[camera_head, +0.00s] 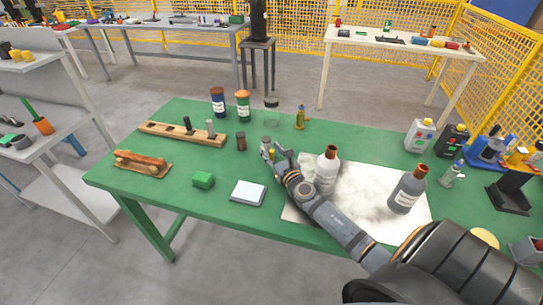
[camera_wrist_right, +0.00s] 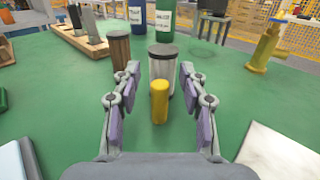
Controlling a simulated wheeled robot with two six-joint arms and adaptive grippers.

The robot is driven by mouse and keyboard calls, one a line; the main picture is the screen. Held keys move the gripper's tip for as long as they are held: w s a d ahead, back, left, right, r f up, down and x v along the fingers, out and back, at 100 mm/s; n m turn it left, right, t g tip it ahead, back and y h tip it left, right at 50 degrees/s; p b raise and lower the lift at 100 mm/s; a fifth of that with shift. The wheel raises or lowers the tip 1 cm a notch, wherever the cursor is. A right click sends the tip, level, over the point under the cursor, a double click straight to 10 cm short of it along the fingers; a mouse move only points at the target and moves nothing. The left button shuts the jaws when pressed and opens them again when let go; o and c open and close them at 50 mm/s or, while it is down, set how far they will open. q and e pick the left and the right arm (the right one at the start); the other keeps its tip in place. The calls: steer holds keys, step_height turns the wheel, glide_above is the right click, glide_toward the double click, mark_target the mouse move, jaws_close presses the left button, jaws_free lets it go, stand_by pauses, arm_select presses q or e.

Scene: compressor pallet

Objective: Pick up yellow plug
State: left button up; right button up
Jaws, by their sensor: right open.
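The yellow plug (camera_wrist_right: 159,103) is a small upright cylinder on the green table (camera_wrist_right: 60,110). In the wrist view it appears between the two fingers of my right gripper (camera_wrist_right: 160,90), with a gap on both sides. The gripper is open and holds nothing. In the head view my right gripper (camera_head: 276,154) is near the table's middle, and only a bit of the yellow plug (camera_head: 272,154) shows beside its fingers. A clear jar with a dark lid (camera_wrist_right: 162,66) stands just behind the plug. My left gripper is not in view.
A brown cylinder (camera_wrist_right: 119,48) stands left of the jar. A brass-yellow bottle-like object (camera_head: 300,118) stands farther back. A white bottle (camera_head: 326,172) is close right of my gripper, and a grey bottle (camera_head: 407,190) farther right. A green block (camera_head: 203,180) lies at the front left.

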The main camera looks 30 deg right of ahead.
steer(key=shift+s+r, duration=0.1)
steer(key=shift+c, duration=0.4)
jaws_close()
